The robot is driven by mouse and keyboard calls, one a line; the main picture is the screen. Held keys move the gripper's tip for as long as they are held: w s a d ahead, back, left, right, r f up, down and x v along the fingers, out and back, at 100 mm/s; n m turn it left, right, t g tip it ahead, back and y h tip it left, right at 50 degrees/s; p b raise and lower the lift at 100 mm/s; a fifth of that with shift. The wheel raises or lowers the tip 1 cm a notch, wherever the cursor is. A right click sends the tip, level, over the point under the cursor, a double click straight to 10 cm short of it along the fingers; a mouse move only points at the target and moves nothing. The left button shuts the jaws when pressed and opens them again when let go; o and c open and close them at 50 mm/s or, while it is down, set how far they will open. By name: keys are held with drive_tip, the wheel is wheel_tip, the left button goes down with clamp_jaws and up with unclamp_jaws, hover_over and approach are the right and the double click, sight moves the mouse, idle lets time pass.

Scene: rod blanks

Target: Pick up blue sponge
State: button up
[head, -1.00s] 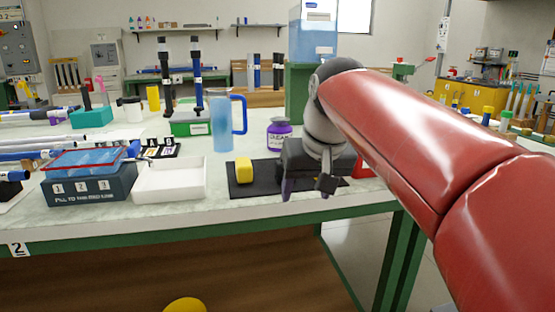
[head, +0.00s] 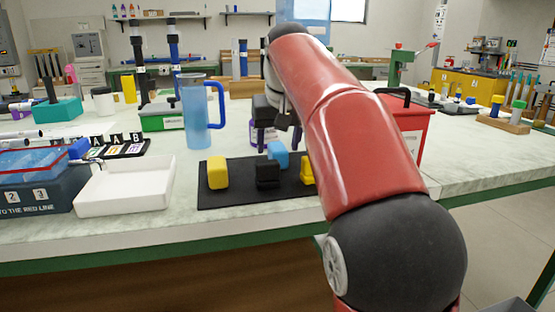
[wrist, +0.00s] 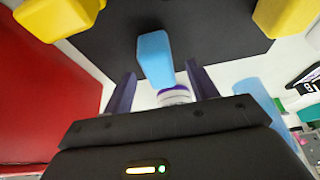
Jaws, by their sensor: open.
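The blue sponge (head: 278,152) lies on the black mat (head: 225,193), behind a black block (head: 267,174) in the head view. In the wrist view the blue sponge (wrist: 155,58) shows just beyond and between the two fingertips. My gripper (head: 278,142) is open and empty, above the far part of the mat. In the wrist view its dark fingers (wrist: 160,76) are spread apart, with the sponge nearer the left one. I cannot tell the exact height of the fingertips over the sponge.
Yellow blocks (head: 217,173) (head: 307,170) stand on the mat on both sides. A red box (head: 410,125) is to the right, a blue mug (head: 195,120) behind left, a white tray (head: 125,187) at left. A purple-labelled jar (wrist: 174,95) shows between my fingers.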

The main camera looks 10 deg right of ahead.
drive_tip(key=shift+x, duration=1.2)
drive_tip(key=c, duration=1)
drive_tip(key=shift+c, duration=0.3)
drive_tip(key=shift+r, duration=0.1)
